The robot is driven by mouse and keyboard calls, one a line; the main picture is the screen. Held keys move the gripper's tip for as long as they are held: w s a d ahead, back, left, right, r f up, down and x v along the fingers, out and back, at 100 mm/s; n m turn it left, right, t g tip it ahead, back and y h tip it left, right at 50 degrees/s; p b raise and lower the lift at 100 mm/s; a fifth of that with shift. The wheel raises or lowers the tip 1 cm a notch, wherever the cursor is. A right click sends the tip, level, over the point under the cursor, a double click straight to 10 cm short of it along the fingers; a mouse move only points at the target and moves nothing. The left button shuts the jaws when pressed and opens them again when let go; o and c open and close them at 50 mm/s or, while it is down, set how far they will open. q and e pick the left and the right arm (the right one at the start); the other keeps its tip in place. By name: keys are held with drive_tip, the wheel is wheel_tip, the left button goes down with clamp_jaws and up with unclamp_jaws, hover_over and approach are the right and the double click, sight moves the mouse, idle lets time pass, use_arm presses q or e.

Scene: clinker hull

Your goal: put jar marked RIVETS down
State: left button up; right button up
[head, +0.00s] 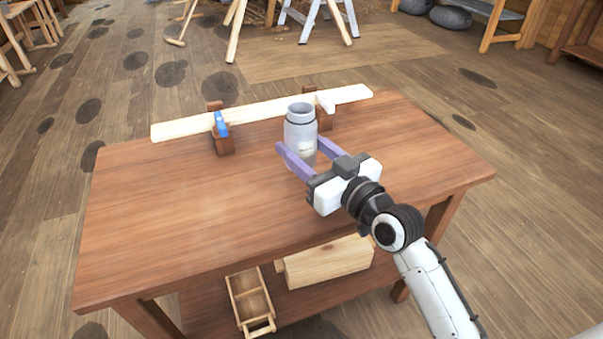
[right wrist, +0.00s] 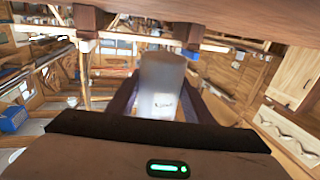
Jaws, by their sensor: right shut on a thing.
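A grey jar (head: 300,128) with an open dark mouth and a pale label is upright over the back middle of the wooden table (head: 190,215). My right gripper (head: 302,149) has its two purple fingers on either side of the jar's lower body and is shut on it. The jar (right wrist: 163,82) also shows between the fingers in the right wrist view, its label small and blurred. That view is upside down, with the tabletop (right wrist: 200,14) along its top. The jar's base is close to the tabletop; I cannot tell whether it touches. My left gripper is not in view.
A long pale plank (head: 180,128) lies behind the jar on two dark wooden supports (head: 224,142), with a blue clamp (head: 221,124) at the left one. The table's left and front are clear. A wooden tray (head: 235,288) and a wood block (head: 330,262) are on the shelf below.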

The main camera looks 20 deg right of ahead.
use_arm(q)
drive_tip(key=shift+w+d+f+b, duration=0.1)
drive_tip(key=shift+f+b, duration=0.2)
drive_tip(key=shift+b, duration=0.55)
use_arm(e)
drive_tip(key=shift+f, duration=2.55)
drive_tip(key=shift+f, duration=0.15)
drive_tip(key=o, duration=1.1)
drive_tip(key=shift+f, duration=0.1)
